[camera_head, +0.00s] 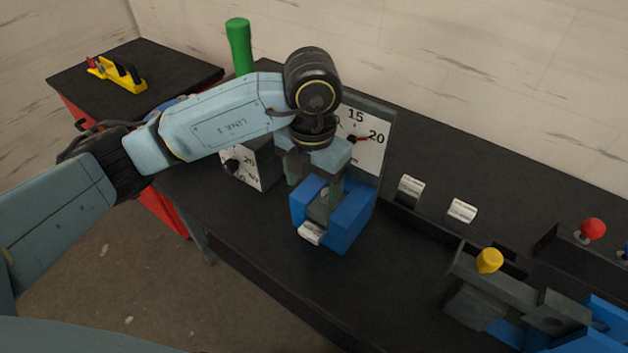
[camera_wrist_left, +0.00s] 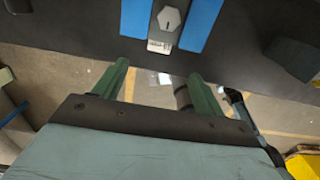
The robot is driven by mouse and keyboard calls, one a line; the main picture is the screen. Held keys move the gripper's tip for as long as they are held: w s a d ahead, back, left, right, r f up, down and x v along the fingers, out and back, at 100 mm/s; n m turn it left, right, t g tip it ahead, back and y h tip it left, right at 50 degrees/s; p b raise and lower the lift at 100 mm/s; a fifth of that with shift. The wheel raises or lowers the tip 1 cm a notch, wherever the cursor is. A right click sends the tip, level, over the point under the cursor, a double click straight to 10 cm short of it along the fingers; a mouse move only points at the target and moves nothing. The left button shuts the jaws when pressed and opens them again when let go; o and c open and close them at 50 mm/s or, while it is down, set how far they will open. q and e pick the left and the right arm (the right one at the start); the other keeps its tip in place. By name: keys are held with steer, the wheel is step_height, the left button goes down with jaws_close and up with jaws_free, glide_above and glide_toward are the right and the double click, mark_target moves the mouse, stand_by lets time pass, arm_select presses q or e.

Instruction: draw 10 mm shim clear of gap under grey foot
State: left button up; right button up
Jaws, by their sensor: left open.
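A blue block (camera_head: 347,225) stands on the dark bench, with a grey foot (camera_head: 319,207) in its channel. A pale metal shim (camera_head: 310,233) sticks out at the channel's front, under the foot. In the left wrist view, the shim's marked end (camera_wrist_left: 158,46) shows below the grey foot (camera_wrist_left: 157,30) with its hexagonal head, between two blue walls (camera_wrist_left: 200,22). Its marking is too small to read. My left gripper (camera_head: 316,182) is over the block, its green fingers apart. In the wrist view, the open fingers (camera_wrist_left: 160,72) are empty, short of the shim. My right gripper is not visible.
Dials (camera_head: 365,140) stand behind the block, with a green handle (camera_head: 239,45) at the back. Two pale metal pieces (camera_head: 411,190) (camera_head: 462,211) lie to the right. A yellow-knobbed fixture (camera_head: 489,261) stands front right. The bench between is clear.

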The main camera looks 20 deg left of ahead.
mark_target(313, 229)
arm_select(q)
step_height(313, 229, down, 13)
steer(key=shift+f, duration=0.1)
stand_by(0.4)
steer(key=c, duration=1.3)
steer(key=shift+s+a+p, duration=0.3)
steer(key=shift+s+p, duration=0.15)
steer(key=shift+s, duration=0.4)
steer(key=shift+s+a+p, duration=0.35)
steer(key=shift+s+p, duration=0.05)
steer(key=shift+s, duration=0.5)
steer(key=shift+s+a+p, duration=0.3)
steer(key=shift+s+p, duration=0.15)
steer(key=shift+s, duration=0.4)
steer(key=shift+c, duration=0.2)
steer(key=s+a+p, duration=0.2)
steer(key=s, duration=0.5)
steer(key=shift+s+a, duration=0.25)
steer(key=shift+a, duration=0.1)
